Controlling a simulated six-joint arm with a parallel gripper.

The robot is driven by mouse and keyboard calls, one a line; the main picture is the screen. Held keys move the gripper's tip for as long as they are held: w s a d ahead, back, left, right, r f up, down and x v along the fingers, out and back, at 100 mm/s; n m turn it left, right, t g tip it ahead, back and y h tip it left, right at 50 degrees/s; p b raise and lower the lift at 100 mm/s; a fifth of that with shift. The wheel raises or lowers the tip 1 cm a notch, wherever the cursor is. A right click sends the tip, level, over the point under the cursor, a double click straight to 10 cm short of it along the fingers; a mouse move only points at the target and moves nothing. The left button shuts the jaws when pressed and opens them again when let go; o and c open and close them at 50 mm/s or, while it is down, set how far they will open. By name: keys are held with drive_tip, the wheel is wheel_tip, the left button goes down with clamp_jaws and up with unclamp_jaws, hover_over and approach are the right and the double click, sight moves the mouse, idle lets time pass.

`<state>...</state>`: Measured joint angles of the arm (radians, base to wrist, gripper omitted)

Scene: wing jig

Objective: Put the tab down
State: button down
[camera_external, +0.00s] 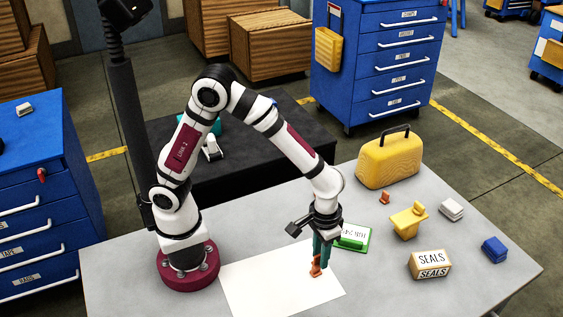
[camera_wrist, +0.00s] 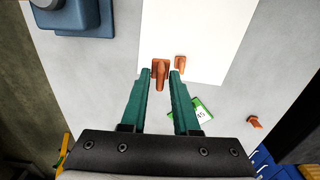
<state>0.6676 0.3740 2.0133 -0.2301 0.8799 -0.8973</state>
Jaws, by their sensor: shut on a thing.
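My gripper (camera_external: 321,256) has teal fingers and points down over the white sheet (camera_external: 270,285). It is shut on an orange tab (camera_wrist: 160,75), which shows between the fingertips (camera_wrist: 160,72) in the wrist view. In the outside view the orange (camera_external: 316,269) shows at the fingertips, low over the sheet. I cannot tell whether the held tab touches the sheet. A second orange tab (camera_wrist: 180,62) is close beside the right fingertip, on the sheet. A third orange tab (camera_wrist: 254,122) is on the grey table, away from the sheet; it also shows in the outside view (camera_external: 384,198).
A green-edged card (camera_external: 353,238) lies right beside the gripper. Farther right are a yellow case (camera_external: 389,161), a yellow stand (camera_external: 409,221), a SEALS box (camera_external: 430,264), a white block (camera_external: 451,210) and a blue block (camera_external: 495,249). The sheet's left part is clear.

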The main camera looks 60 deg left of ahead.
hover_over(332, 259)
drive_tip(key=f, duration=0.6)
drive_tip(key=shift+s+d+f, duration=0.2)
drive_tip(key=shift+d+f, duration=0.05)
drive_tip(key=shift+f, duration=0.05)
drive_tip(key=shift+w+a+f, duration=0.1)
drive_tip(key=shift+w+f, duration=0.05)
drive_tip(key=shift+f, duration=0.95)
drive_tip(key=shift+w+a+f, duration=0.1)
drive_tip(key=shift+w+f, duration=0.05)
drive_tip(key=shift+f, duration=0.9)
drive_tip(key=shift+f, duration=0.1)
drive_tip(key=c, duration=0.7)
unclamp_jaws()
drive_tip(key=shift+o, duration=0.2)
